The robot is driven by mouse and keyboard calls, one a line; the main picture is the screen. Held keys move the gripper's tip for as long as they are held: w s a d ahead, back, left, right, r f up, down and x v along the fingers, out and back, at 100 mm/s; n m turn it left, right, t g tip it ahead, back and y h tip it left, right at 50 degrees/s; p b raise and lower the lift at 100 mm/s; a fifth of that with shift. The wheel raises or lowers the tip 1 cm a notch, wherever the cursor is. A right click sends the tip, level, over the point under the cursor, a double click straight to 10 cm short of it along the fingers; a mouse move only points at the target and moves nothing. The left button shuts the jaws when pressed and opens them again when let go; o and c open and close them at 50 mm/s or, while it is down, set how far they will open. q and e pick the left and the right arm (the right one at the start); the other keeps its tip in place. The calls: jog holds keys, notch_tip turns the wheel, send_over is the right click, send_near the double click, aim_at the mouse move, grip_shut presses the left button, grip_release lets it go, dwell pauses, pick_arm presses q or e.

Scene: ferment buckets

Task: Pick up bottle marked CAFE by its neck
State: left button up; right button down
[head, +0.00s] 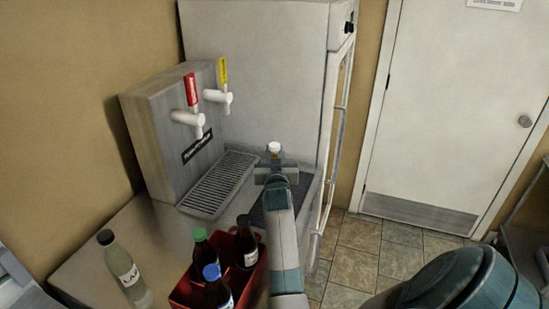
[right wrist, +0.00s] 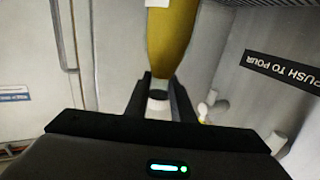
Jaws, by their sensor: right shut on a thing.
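A bottle with a white cap (head: 274,147) stands near the far end of the counter, mostly hidden behind my right gripper (head: 277,165). In the right wrist view, which is turned over, the bottle has a yellow body (right wrist: 168,45) with a piece of white label at the top edge; no lettering is readable there. I cannot tell whether the base touches the counter. My left gripper is not in view.
A steel dispenser (head: 160,130) with red and yellow tap handles stands behind a drip grate (head: 218,184). A red crate (head: 187,293) of dark bottles and a pale bottle (head: 121,264) stand nearer. A tall cabinet (head: 270,70) rises at the back.

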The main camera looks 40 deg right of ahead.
aim_at(274, 144)
jog(key=shift+r+b, duration=0.6)
jog(key=shift+r, duration=1.1)
jog(key=s+d+r+b, duration=0.3)
jog(key=s+d+r, duration=0.2)
jog(key=d, duration=0.5)
notch_tip(274, 144, up, 2)
jog(key=shift+d, duration=0.25)
jog(key=shift+s+f, duration=0.1)
jog(key=shift+s, duration=0.1)
